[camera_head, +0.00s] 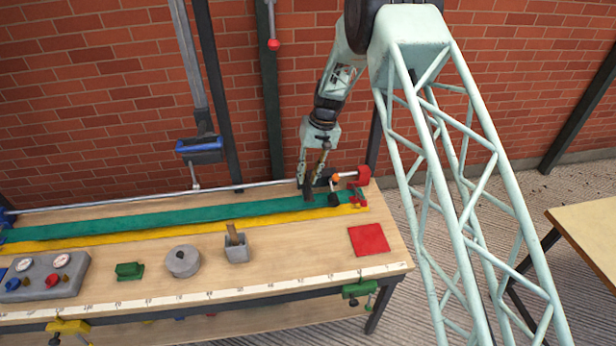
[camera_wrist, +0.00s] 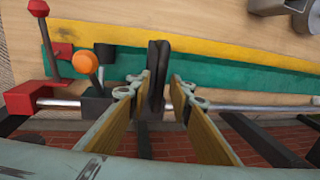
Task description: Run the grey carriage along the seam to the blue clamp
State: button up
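The grey carriage (camera_wrist: 97,103) sits on a metal rail near the red clamp (camera_wrist: 28,98) at the rail's right end. It has an orange ball knob and a dark upright handle (camera_wrist: 157,75). In the head view the carriage (camera_head: 334,186) is partly hidden by my gripper (camera_head: 311,183). In the wrist view my gripper (camera_wrist: 161,84) is open, with its fingers on either side of the handle and small gaps showing. The seam runs between a green strip (camera_head: 180,217) and a yellow strip (camera_head: 180,230). A blue piece, apparently the blue clamp (camera_head: 5,216), shows at the rail's far left end.
A blue-headed tool (camera_head: 203,150) hangs over the back of the bench near the rail.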

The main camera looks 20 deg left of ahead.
grip_shut()
jog(key=shift+a, duration=0.1)
jog(key=s+a+b, duration=0.3)
jog(key=s+a, duration=0.3)
jog(key=a, duration=0.6)
jog(key=shift+s, duration=0.35)
jog(key=shift+a, duration=0.1)
jog(key=shift+o, duration=1.2)
grip_release()
jog(key=shift+r, duration=0.15)
